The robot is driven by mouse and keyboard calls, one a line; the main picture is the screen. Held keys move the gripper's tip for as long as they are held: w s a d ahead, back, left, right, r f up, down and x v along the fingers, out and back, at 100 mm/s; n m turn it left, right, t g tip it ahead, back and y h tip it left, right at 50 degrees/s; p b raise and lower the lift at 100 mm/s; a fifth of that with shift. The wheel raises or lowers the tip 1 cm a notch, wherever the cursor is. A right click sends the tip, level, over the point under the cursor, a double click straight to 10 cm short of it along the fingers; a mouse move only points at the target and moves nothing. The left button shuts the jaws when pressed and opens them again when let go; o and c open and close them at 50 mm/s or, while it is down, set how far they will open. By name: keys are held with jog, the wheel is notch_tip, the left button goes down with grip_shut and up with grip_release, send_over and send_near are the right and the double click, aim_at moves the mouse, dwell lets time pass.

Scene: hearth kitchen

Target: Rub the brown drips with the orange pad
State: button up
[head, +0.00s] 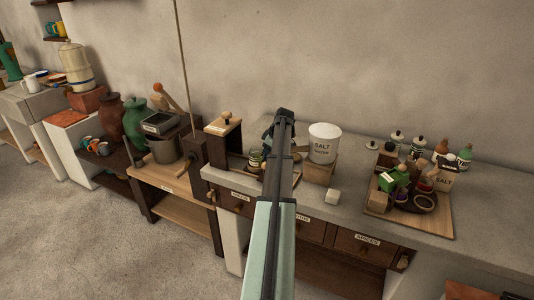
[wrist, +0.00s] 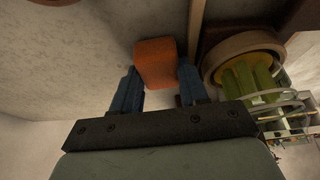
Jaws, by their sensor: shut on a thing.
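The orange pad (wrist: 155,62) is between the blue fingers of my gripper (wrist: 157,84) in the wrist view, and the fingers are shut on it. In the head view my gripper (head: 270,132) is over the grey counter, at the far end of my arm, left of the white salt crock (head: 324,143). My arm hides the pad there. I cannot make out any brown drips in either view. Pale, mottled grey surface shows beyond the pad in the wrist view, and I cannot tell whether the pad touches it.
A wooden block (head: 320,172) supports the salt crock. A crowded wooden board (head: 440,222) is at the right. A round-rimmed container (wrist: 240,48) is close right of the pad. A white cube (head: 333,196) lies near the front edge.

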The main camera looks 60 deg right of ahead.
jog(key=shift+w+d+r, duration=0.15)
jog(key=shift+w+d, duration=0.05)
jog(key=shift+d, duration=0.3)
jog(key=shift+s+d, duration=0.1)
jog(key=shift+d, duration=2.65)
jog(key=shift+r, duration=2.9)
jog(key=shift+r, duration=0.1)
jog(key=shift+r, duration=1.4)
